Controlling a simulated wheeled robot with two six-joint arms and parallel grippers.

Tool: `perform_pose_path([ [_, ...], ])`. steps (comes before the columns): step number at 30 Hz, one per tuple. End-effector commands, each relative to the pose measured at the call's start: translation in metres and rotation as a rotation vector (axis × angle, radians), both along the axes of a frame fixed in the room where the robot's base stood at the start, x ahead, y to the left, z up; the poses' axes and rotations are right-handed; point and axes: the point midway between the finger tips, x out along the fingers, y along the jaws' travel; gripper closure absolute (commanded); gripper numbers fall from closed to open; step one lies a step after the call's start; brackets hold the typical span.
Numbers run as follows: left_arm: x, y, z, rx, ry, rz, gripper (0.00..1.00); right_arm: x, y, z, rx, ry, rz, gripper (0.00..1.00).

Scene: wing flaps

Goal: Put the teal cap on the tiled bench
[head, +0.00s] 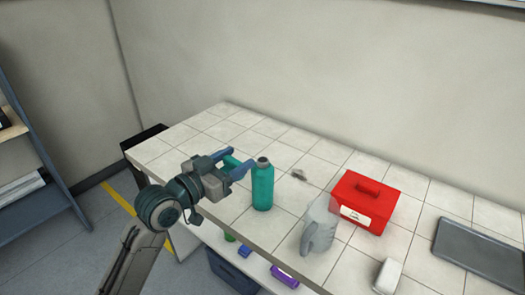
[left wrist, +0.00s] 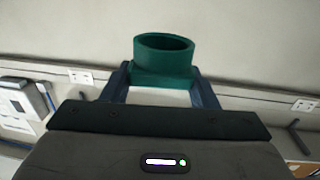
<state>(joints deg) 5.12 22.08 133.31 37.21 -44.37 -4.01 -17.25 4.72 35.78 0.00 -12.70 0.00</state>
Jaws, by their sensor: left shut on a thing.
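My left gripper (head: 240,159) is shut on the teal cap (head: 229,162) and holds it above the left part of the tiled bench (head: 225,123). In the left wrist view the cap (left wrist: 163,77) sits between the two fingers with its hollow round opening facing up in the picture. A teal bottle (head: 262,188) with an uncovered grey neck stands upright on the bench, just right of the gripper in the head view. The gripper partly hides the cap in the head view. My right gripper is not in view.
A grey jug (head: 318,228), a red box (head: 363,201), a white block (head: 387,276) and a dark tray (head: 480,249) stand to the right. A small grey object (head: 299,175) lies behind the bottle. The bench's back left tiles are clear. A blue shelf (head: 40,205) stands far left.

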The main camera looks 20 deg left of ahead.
Motion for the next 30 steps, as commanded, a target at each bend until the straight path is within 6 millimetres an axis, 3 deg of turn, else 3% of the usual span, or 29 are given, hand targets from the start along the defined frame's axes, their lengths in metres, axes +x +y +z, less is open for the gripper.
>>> perform_pose_path([
  [9, 0.071, -0.022, -0.002, -0.005, 0.001, -0.002, 0.71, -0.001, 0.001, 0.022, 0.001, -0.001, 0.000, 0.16],
  [12, 0.087, -0.026, -0.005, -0.002, 0.001, -0.002, 0.71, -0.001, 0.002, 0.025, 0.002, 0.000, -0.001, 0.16],
  [21, 0.116, -0.036, -0.010, -0.002, 0.003, -0.002, 0.71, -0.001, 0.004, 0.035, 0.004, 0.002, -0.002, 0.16],
  [24, 0.113, -0.034, -0.030, 0.000, 0.005, 0.000, 0.71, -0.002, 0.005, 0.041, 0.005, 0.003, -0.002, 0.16],
  [30, 0.113, -0.034, -0.042, 0.001, 0.000, -0.001, 0.71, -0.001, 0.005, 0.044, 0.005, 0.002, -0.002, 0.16],
])
